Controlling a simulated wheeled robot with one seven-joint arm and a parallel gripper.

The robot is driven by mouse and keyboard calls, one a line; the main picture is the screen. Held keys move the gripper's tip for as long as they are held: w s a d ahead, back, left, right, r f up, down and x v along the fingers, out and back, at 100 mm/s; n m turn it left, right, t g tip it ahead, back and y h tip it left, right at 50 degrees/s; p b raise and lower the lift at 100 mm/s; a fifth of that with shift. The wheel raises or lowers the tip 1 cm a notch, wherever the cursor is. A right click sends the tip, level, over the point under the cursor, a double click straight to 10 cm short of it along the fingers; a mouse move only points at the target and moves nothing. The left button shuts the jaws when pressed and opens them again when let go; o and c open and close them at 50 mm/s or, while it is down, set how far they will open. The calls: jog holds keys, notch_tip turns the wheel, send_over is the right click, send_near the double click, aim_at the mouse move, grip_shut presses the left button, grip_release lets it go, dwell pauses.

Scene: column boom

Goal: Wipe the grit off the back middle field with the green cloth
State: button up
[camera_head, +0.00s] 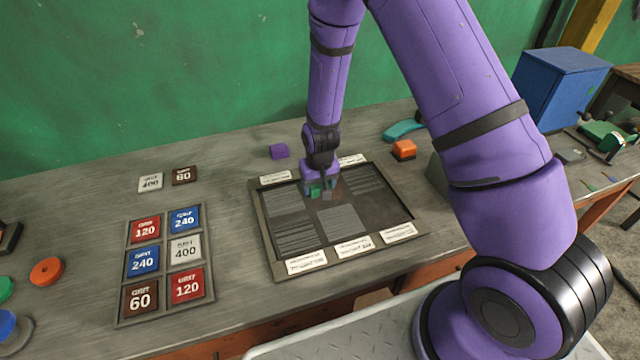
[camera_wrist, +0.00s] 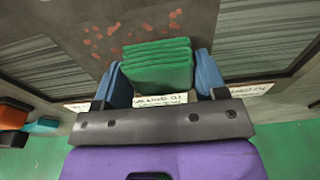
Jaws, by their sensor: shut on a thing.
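My gripper (camera_head: 318,189) is over the back middle field of the dark framed panel (camera_head: 267,237). It is shut on the folded green cloth (camera_wrist: 157,65), which sits between the blue fingers in the wrist view. The cloth (camera_head: 314,189) shows only partly in the head view. Reddish grit specks (camera_wrist: 105,36) lie on the dark back middle field (camera_wrist: 170,18), beside and beyond the cloth in the wrist view. I cannot tell whether the cloth touches the surface. My gripper hides part of this field in the head view.
Striped fields flank the middle one, and white labels (camera_head: 354,247) line the panel's frame. A rack of grit tiles (camera_head: 164,262) is at left. A teal object (camera_head: 403,130) lies at back right.

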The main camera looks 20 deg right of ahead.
jog(key=shift+d, duration=0.1)
jog(key=shift+d+f, duration=0.15)
jog(key=shift+d, duration=1.65)
jog(key=shift+a, duration=0.1)
jog(key=shift+a, duration=1.8)
jog(key=shift+d, duration=0.1)
jog(key=shift+d, duration=0.85)
